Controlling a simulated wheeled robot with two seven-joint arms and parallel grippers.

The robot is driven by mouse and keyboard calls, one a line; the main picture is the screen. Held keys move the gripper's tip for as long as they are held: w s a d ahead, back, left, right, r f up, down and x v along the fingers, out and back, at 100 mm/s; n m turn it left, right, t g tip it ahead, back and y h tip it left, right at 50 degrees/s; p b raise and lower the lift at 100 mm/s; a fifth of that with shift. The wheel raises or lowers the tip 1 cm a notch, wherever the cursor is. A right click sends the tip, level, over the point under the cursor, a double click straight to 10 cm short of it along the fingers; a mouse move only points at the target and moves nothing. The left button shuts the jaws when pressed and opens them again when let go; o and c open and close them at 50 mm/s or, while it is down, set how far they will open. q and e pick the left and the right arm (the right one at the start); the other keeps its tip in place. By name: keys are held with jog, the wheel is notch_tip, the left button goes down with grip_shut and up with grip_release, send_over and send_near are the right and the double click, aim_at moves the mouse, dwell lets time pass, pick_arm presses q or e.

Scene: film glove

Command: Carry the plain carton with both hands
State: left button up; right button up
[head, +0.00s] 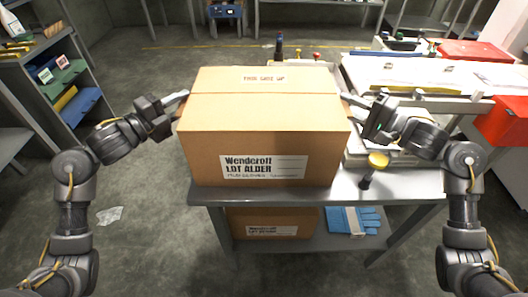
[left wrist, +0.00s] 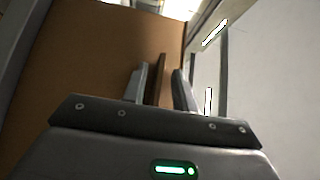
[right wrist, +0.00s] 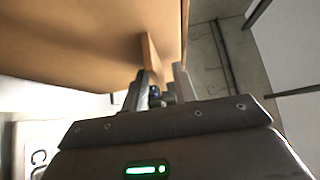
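My left gripper (head: 180,97) is at the carton's left side. In the left wrist view its fingers (left wrist: 162,90) stand apart, with a thin brown strip (left wrist: 155,78) on the carton's side between them. My right gripper (head: 352,98) is at the right side. In the right wrist view its fingers (right wrist: 160,88) are apart near a similar strip (right wrist: 151,52). The carton's underside is hidden.
A second labelled carton (head: 272,224) and blue gloves (head: 355,221) are on the lower shelf. A yellow-topped tool (head: 377,162) stands on the table right of the carton. A white bench (head: 420,75) with red bins lies behind. A shelf unit (head: 50,75) stands left. The left floor is mostly clear.

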pick_arm(q)
jog(key=v, duration=1.2)
pick_arm(e)
jog(key=v, duration=1.2)
